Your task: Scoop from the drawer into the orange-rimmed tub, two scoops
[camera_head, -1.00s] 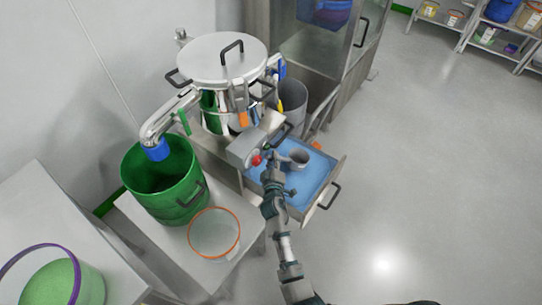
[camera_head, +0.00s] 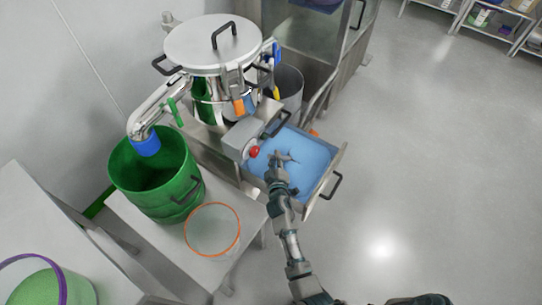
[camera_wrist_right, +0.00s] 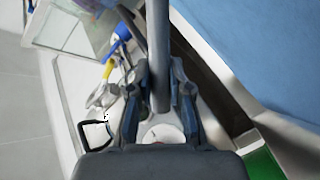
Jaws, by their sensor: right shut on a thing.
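The open drawer (camera_head: 324,194) holds a level blue mass (camera_head: 311,158). My right gripper (camera_head: 279,163) is over the drawer's left part, shut on the scoop's grey handle (camera_wrist_right: 158,50), which runs up through the middle of the right wrist view. The scoop's cup does not show now in the head view; I cannot tell whether it is sunk in the blue mass or hidden. The orange-rimmed tub (camera_head: 212,230) is translucent, upright on the low bench, left of and nearer than the drawer. No contents are clear in it. My left gripper is not in view.
A green bin (camera_head: 155,180) stands beside the tub, under a blue-ended spout (camera_head: 146,147). A grey box with a red button (camera_head: 254,152) sits close to my right gripper. A lidded steel vessel (camera_head: 213,45) stands behind. The floor at right is clear.

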